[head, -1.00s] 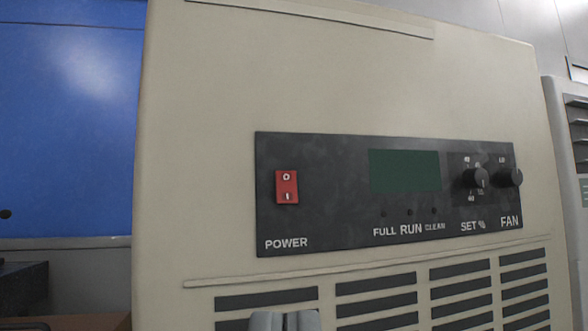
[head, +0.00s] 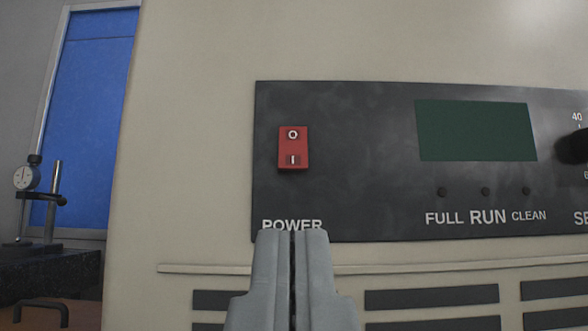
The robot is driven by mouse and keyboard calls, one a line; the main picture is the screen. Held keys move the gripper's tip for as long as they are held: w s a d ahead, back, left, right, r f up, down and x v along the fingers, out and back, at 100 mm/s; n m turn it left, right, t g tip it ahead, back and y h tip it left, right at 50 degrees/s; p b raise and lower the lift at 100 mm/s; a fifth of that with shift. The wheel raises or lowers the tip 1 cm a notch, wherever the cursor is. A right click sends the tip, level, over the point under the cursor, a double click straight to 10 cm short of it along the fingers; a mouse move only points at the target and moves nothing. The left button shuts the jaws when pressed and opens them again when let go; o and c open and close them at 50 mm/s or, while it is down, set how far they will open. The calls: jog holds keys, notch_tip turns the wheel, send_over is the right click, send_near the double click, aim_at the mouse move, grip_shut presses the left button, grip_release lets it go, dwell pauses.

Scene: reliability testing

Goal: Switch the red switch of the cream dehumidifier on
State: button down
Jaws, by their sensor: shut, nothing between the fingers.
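The cream dehumidifier (head: 195,130) fills most of the head view. Its dark control panel (head: 355,180) carries a red rocker switch (head: 293,148) at the left, above the word POWER. The switch has an O mark at its top and an I mark at its bottom. I cannot tell for sure which half is pressed in. A green display (head: 476,130), dark and blank, sits to the right. My gripper (head: 292,236) is shut and empty, its tips below the switch in the picture and overlapping the POWER label. It does not appear to touch the switch.
A knob (head: 574,147) shows at the panel's right edge. Vent slots (head: 432,297) lie below the panel. At the left, a dial gauge on a stand (head: 27,178) rests on a dark block (head: 70,272), with a blue panel (head: 90,110) behind.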

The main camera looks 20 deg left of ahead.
send_near(293, 152)
notch_tip(293, 152, up, 4)
jog(key=w, duration=0.1)
jog(key=w+a, duration=0.1)
jog(key=w, duration=0.1)
jog(key=shift+w+f, duration=0.1)
jog(key=shift+f, duration=0.05)
jog(key=shift+w+a, duration=0.2)
jog(key=shift+w, duration=0.35)
